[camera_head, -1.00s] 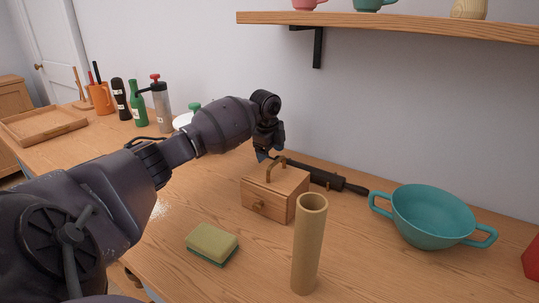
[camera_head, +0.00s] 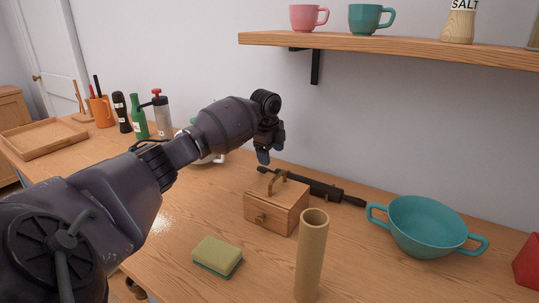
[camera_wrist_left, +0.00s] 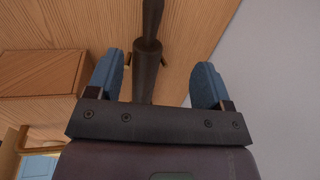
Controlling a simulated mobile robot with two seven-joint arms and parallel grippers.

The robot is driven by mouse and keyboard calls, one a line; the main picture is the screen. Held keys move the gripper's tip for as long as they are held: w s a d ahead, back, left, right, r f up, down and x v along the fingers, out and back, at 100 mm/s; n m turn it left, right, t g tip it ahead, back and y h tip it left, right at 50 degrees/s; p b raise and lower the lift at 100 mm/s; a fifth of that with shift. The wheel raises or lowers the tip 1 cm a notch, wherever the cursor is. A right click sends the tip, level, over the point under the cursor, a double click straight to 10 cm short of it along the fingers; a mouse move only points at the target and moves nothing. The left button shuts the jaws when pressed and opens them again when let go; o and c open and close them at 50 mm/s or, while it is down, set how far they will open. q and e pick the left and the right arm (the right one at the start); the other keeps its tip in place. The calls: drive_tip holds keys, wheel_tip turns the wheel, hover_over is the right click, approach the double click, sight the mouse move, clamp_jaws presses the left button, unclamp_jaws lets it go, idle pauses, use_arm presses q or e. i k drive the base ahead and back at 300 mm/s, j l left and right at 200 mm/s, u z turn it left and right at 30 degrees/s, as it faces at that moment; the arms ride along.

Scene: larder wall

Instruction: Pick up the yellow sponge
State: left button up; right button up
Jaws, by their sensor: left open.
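The yellow sponge (camera_head: 218,252) lies flat on the wooden counter, with a dark green layer underneath. It is in front of the small wooden box and does not show in the left wrist view. My left gripper (camera_head: 266,156) is above the counter behind the box, farther back than the sponge and well apart from it. In the left wrist view its blue-tipped fingers (camera_wrist_left: 157,85) are spread, with nothing held. A dark rod-like tool (camera_wrist_left: 146,75) shows beyond them. My right gripper is not in view.
The wooden box (camera_head: 275,206) with a handle and a tan upright tube (camera_head: 311,255) stand right of the sponge. A shelf (camera_head: 400,42) with mugs hangs above. Bottles and a tray (camera_head: 43,138) are at the far left.

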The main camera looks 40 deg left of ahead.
sight(221, 258)
drive_tip(key=k, duration=2)
